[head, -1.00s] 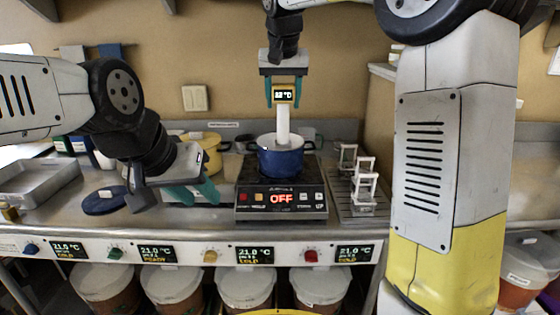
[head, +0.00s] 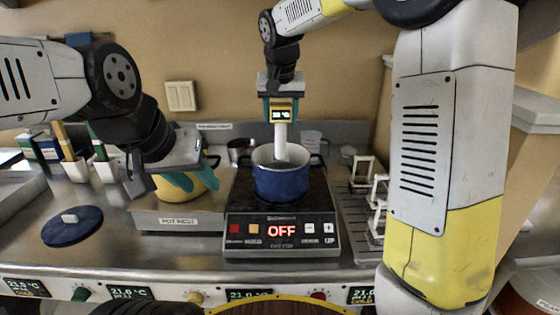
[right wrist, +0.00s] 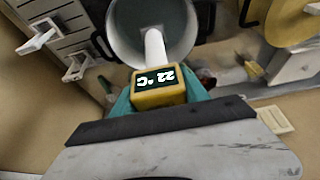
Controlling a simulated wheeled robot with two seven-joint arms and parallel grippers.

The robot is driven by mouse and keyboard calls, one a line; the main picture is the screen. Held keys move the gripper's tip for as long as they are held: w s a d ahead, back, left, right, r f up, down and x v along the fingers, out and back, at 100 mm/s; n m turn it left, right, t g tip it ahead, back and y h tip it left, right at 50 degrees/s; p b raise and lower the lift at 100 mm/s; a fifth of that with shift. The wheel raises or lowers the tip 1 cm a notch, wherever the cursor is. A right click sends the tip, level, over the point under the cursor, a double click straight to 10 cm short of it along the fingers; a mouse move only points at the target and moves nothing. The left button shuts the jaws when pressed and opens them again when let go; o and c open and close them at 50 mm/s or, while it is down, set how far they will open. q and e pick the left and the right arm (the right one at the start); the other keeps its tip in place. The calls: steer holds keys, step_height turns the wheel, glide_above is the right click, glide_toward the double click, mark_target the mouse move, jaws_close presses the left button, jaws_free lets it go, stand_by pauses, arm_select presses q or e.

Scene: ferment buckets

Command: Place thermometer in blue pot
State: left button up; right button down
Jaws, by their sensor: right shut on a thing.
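The blue pot (head: 281,183) stands uncovered on the hot plate (head: 283,228), whose display reads OFF. The thermometer (head: 281,113) has a yellow head with a 22 °C display and a white stem. My right gripper (head: 281,104) is shut on the thermometer's head and holds it upright over the pot. The stem's lower end is inside the pot's opening in the head view. In the right wrist view the thermometer (right wrist: 158,88) points into the pot (right wrist: 152,30); whether it touches the bottom cannot be told. My left gripper (head: 192,182) is empty, its fingers apart, in front of the yellow pot.
A yellow pot (head: 172,188) sits on the pot rest (head: 178,218), left of the hot plate. A blue lid (head: 72,226) lies on the counter at left. A rack with white holders (head: 375,200) stands right of the hot plate. A measuring cup (head: 312,140) is behind.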

mark_target(281, 145)
step_height(281, 145, down, 8)
steer(key=shift+f, duration=0.2)
stand_by(0.3)
steer(key=c, duration=0.6)
jaws_free()
steer(key=shift+f, duration=0.1)
steer(key=v, duration=1.2)
steer(key=shift+w, duration=0.1)
steer(key=s+d+f, duration=0.1)
steer(key=s+d, duration=0.3)
steer(key=s, duration=0.3)
steer(key=s+d+f+t+y, duration=0.1)
steer(key=s+d, duration=0.3)
steer(key=s, duration=0.4)
steer(key=s+d+f+y, duration=0.1)
steer(key=s+d+f, duration=0.1)
steer(key=s+d, duration=0.3)
steer(key=shift+s+f+n+t, duration=0.15)
steer(key=shift+s, duration=0.75)
steer(key=shift+s+f+n+t, duration=0.1)
steer(key=shift+s+n+t, duration=0.05)
steer(key=shift+s, duration=0.7)
